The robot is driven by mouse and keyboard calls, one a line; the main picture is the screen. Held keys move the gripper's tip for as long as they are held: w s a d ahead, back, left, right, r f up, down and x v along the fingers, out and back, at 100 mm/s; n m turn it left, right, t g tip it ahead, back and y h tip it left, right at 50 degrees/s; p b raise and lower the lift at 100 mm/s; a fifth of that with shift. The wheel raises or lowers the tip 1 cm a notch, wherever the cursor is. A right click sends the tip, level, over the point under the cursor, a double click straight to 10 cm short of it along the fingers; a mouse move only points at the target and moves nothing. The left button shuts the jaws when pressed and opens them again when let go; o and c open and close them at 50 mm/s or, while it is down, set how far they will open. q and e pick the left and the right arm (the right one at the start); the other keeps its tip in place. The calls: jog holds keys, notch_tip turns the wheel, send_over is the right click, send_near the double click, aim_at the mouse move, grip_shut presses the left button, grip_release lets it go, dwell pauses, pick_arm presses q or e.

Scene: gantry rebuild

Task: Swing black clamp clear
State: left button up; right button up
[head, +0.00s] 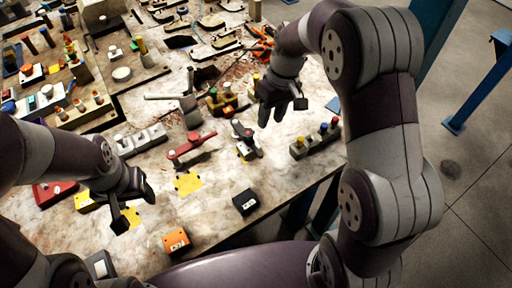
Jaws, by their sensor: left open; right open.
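My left gripper (134,207) is open and empty over the near left of the table, well away from the black clamp.
A block with coloured knobs (315,140) lies right of the black clamp, near the table's right edge. A black box (245,202) and an orange box (176,241) lie nearer me. Fixtures and tools crowd the far left; bare table lies around the yellow square (188,184).

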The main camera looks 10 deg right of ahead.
aim_at(259, 152)
jog(key=p+x, duration=0.1)
jog(key=x, duration=1.1)
jog(key=shift+w+a+f+p, duration=0.1)
jog(key=shift+a+f+p, duration=0.15)
jog(key=shift+f+p, duration=0.1)
grip_shut()
